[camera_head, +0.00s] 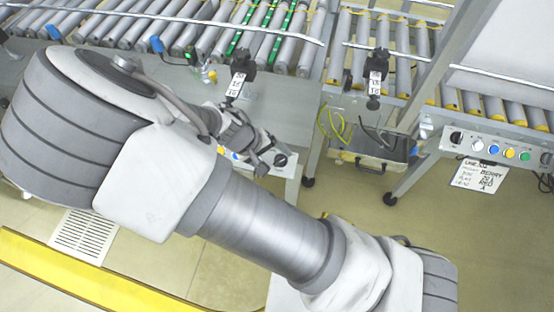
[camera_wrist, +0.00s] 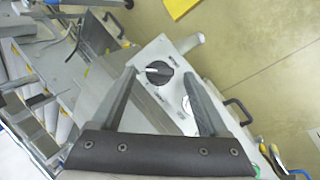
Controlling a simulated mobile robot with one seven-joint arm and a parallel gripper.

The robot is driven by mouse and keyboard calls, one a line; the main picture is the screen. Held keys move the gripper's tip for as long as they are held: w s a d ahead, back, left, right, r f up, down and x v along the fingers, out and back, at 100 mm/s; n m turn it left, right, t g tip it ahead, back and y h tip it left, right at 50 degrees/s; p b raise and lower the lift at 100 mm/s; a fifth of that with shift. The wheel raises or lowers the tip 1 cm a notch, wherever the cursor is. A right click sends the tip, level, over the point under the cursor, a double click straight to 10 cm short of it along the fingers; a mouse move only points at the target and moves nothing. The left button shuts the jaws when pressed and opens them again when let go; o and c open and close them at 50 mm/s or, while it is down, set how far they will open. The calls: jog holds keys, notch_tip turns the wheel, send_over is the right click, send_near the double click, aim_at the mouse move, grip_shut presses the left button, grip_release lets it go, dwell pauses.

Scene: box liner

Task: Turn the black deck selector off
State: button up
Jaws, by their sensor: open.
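The black deck selector (camera_wrist: 157,73) is a round knob with a white pointer mark, on a light grey panel (camera_wrist: 168,50). In the wrist view its mark points left. It also shows in the head view (camera_head: 281,160) at the right end of a panel under the conveyor. My gripper (camera_wrist: 159,78) is open and empty. Its fingertips appear on either side of the knob in the wrist view; I cannot tell whether they touch it. In the head view my gripper (camera_head: 263,158) is just left of the knob.
A pale round button (camera_wrist: 186,104) sits beside the selector, near the right finger. A second panel (camera_head: 490,150) at the right has another black selector (camera_head: 456,137) and coloured buttons. Roller conveyors (camera_head: 200,40) run behind. A yellow barrier (camera_head: 90,280) lies at lower left.

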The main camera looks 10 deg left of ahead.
jog(key=shift+x, duration=0.95)
grip_shut()
